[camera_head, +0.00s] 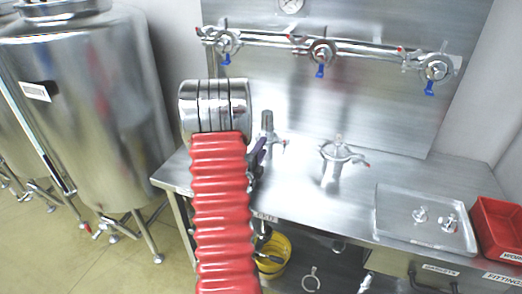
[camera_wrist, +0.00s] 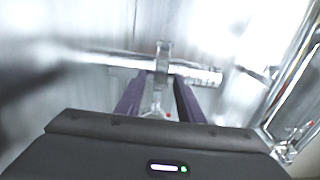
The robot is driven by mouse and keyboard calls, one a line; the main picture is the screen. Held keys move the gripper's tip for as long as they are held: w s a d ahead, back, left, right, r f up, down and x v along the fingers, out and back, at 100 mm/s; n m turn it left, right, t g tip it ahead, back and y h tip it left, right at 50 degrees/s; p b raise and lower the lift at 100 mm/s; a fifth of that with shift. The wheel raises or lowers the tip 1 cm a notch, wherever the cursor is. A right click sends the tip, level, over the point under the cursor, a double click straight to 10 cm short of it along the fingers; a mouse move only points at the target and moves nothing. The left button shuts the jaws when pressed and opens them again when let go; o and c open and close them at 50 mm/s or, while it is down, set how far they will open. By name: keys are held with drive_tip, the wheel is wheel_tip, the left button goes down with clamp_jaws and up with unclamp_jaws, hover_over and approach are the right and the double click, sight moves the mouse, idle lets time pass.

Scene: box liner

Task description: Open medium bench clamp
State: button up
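Two metal clamp fittings stand on the steel bench (camera_head: 300,185). One clamp (camera_head: 267,122) is partly hidden behind my red arm; the other clamp (camera_head: 338,160), with a red-tipped handle, stands to its right. I cannot tell which is the medium one. My gripper (camera_head: 258,158) shows in the head view as a sliver of purple beside the first clamp, mostly hidden by the arm. In the wrist view, my gripper's purple fingers (camera_wrist: 158,88) are apart, with a metal fitting (camera_wrist: 162,55) in line with the gap. I cannot tell whether they touch it.
A wall pipe (camera_head: 365,50) with several blue-handled clamps runs behind the bench. A yellow bucket (camera_head: 273,258) sits below. Steel tanks (camera_head: 90,110) stand at left.

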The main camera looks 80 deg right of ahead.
clamp_jaws()
idle(0.3)
drive_tip(key=shift+a+f, duration=0.1)
drive_tip(key=shift+a, duration=0.15)
drive_tip(key=shift+d, duration=0.1)
drive_tip(key=shift+s, duration=0.1)
drive_tip(key=shift+m+g, duration=0.3)
drive_tip(key=shift+g, duration=0.2)
